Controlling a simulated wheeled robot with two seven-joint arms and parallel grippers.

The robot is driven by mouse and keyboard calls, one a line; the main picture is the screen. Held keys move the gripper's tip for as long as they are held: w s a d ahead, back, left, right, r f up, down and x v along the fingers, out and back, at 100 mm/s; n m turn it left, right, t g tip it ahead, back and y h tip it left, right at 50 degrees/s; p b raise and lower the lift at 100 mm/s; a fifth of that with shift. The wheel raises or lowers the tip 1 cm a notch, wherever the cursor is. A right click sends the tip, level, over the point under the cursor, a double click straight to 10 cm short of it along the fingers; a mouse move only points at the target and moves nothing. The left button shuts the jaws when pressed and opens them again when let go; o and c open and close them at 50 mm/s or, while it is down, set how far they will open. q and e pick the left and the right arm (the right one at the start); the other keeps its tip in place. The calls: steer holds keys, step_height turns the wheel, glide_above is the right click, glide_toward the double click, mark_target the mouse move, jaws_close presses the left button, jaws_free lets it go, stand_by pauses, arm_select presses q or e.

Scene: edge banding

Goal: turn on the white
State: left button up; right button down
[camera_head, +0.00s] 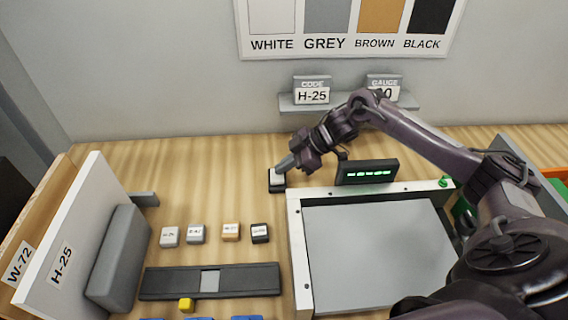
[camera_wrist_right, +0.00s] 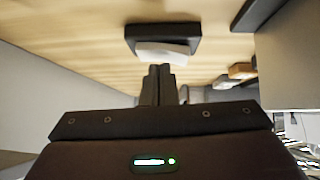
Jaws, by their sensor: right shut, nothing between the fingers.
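A small switch (camera_head: 277,183) with a black base and a white rocker stands on the wooden table, left of the machine frame. My right gripper (camera_head: 284,163) is shut and empty, with its fingertips at the rocker's upper edge in the head view. In the right wrist view the shut fingers (camera_wrist_right: 158,72) point at the white rocker (camera_wrist_right: 162,52) on its black base. The tips look very close to it; I cannot tell whether they touch. My left gripper is not in view.
A display with green marks (camera_head: 367,172) stands behind the grey panel (camera_head: 375,250) in its white frame. Several small labelled blocks (camera_head: 196,234) and a dark rail (camera_head: 245,280) lie left. A white H-25 board (camera_head: 75,240) stands at far left. Colour chart (camera_head: 350,45) is on the wall.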

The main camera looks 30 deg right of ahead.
steer(key=r+p, duration=0.3)
steer(key=r, duration=0.1)
steer(key=shift+w+d+p, duration=0.1)
steer(key=shift+w+p, duration=0.1)
steer(key=shift+p, duration=0.15)
steer(key=shift+d+r, duration=0.25)
steer(key=shift+d, duration=0.05)
steer(key=w+b+v, duration=0.1)
steer(key=b+v, duration=0.2)
steer(key=v, duration=0.6)
steer(key=shift+d, duration=0.35)
steer(key=shift+r, duration=0.1)
